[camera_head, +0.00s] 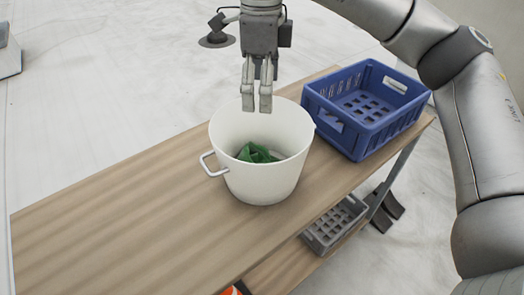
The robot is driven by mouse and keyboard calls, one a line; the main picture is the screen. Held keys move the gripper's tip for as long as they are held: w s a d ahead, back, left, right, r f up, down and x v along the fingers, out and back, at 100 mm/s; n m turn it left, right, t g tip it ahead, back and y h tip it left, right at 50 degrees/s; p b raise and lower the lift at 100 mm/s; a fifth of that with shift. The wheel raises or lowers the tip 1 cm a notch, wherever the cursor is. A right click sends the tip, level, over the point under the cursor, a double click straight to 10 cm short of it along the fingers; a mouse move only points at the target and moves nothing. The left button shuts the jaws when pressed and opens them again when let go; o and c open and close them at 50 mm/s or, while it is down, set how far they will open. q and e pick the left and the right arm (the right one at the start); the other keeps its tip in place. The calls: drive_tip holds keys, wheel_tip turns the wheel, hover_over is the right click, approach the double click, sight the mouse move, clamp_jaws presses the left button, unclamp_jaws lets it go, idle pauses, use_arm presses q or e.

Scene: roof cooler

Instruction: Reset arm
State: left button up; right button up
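My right arm comes in from the right edge, and its gripper (257,104) hangs fingers down over the rear part of the white pot. Its two fingers are close together with nothing seen between them, so it looks shut and empty. The fingertips appear above the pot's far rim, apart from the contents. The white pot (258,183) stands upright on the wooden table top and has a metal handle on its left. A green thing (258,153) lies inside the pot, with something pale beside it. My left gripper is not in view.
A blue crate (330,128) stands right of the pot near the table's far end and looks empty. The wooden table (130,215) is clear to the left. A grey crate (325,238) sits on the lower shelf, with an orange thing (238,288) at the bottom edge.

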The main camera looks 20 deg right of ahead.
drive_tip(key=shift+r, duration=2.7)
